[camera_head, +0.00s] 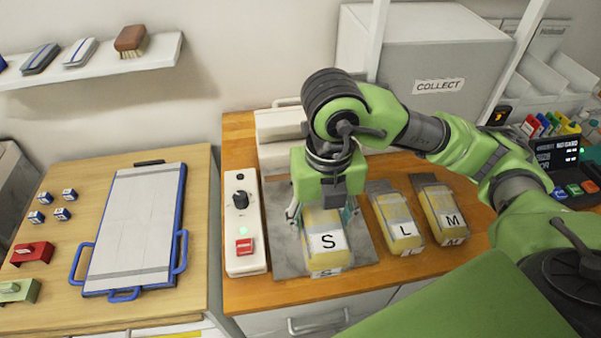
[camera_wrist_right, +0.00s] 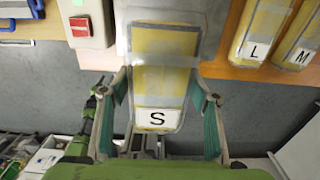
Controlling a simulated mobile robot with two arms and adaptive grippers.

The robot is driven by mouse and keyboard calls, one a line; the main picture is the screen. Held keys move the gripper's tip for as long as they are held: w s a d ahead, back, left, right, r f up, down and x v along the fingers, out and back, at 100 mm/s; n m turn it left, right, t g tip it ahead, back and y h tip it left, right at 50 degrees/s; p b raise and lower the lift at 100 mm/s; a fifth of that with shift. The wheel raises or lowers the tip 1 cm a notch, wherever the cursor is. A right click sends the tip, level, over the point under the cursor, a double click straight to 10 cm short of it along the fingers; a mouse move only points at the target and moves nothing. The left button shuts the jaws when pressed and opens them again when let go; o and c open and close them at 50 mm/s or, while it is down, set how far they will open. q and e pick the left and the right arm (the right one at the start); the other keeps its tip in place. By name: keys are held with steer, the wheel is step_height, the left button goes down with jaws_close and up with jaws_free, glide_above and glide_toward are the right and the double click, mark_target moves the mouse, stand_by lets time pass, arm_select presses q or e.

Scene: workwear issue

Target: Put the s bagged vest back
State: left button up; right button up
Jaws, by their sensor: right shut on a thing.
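The S bagged vest (camera_head: 324,245) is a yellow pack in clear wrap with a white S label. My right gripper (camera_head: 322,213) is over it from above, shut on its sides, in the head view. In the right wrist view the S bagged vest (camera_wrist_right: 160,85) lies between the two fingers of my right gripper (camera_wrist_right: 160,100). Below it in the head view is a grey mat or plate (camera_head: 283,262); I cannot tell whether the pack touches it. The L bagged vest (camera_head: 397,222) and M bagged vest (camera_head: 438,213) lie to the right. My left gripper is not in view.
A white control box (camera_head: 243,250) with a black knob and red switch stands left of the grey plate. A grey COLLECT box (camera_head: 425,75) stands behind. A blue-handled white board (camera_head: 135,230) lies on the left table. A gap separates the two tables.

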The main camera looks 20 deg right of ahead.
mark_target(319, 220)
steer(key=shift+s+a+r, duration=0.1)
steer(key=shift+s, duration=0.1)
steer(key=n, duration=0.4)
steer(key=shift+w+f+n, duration=0.2)
steer(key=shift+n, duration=0.2)
steer(key=n, duration=0.4)
steer(key=shift+w+f+n, duration=0.15)
steer(key=shift+n, duration=0.25)
steer(key=n, duration=0.5)
steer(key=shift+w+f+b, duration=0.15)
steer(key=shift+b, duration=0.2)
steer(key=n, duration=0.4)
steer(key=shift+w+f+n, duration=0.1)
steer(key=shift+f+n, duration=0.1)
steer(key=shift+n, duration=0.2)
steer(key=n, duration=0.4)
steer(key=shift+w+d+f+n, duration=0.15)
steer(key=shift+w+d+n, duration=0.1)
steer(key=shift+n, duration=0.15)
steer(key=n, duration=0.4)
steer(key=shift+f+n+b, duration=0.15)
steer(key=shift+n+b, duration=0.15)
steer(key=shift+n, duration=0.1)
steer(key=n, duration=0.4)
steer(key=shift+w+d+f+n, duration=0.15)
steer(key=shift+w+n, duration=0.1)
steer(key=shift+n, duration=0.15)
steer(key=n, duration=0.5)
steer(key=shift+w+f, duration=0.15)
